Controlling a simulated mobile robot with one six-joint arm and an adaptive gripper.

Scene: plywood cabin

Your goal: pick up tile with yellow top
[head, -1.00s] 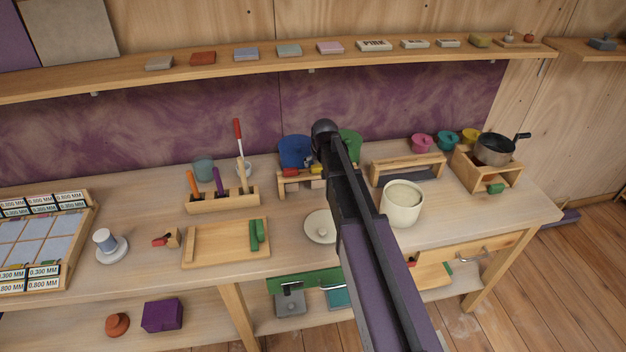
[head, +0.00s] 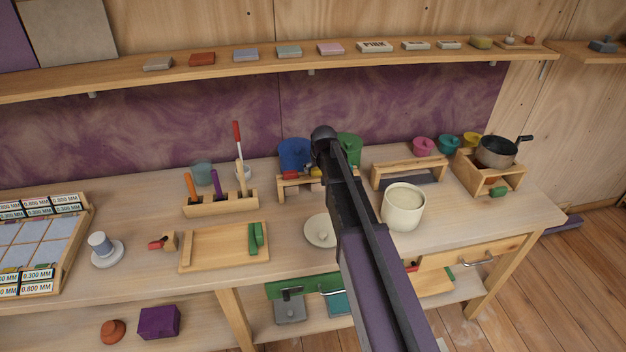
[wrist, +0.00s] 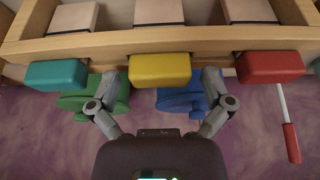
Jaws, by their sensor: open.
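The tile with the yellow top (wrist: 160,71) sits at the edge of a wooden rack (wrist: 205,40) in the wrist view, between a teal-topped tile (wrist: 56,75) and a red-topped tile (wrist: 270,67). My gripper (wrist: 166,90) is open, with one finger on each side of the yellow top. I cannot tell whether the fingers touch it. In the head view, a little of the yellow top (head: 316,171) shows beside my arm, close to the red top (head: 291,175). My arm hides the rest of the rack there.
A blue pot (head: 295,154) and a green pot (head: 349,148) stand behind the rack. A cream pot (head: 403,210) stands to the right and a white lid (head: 320,231) lies in front.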

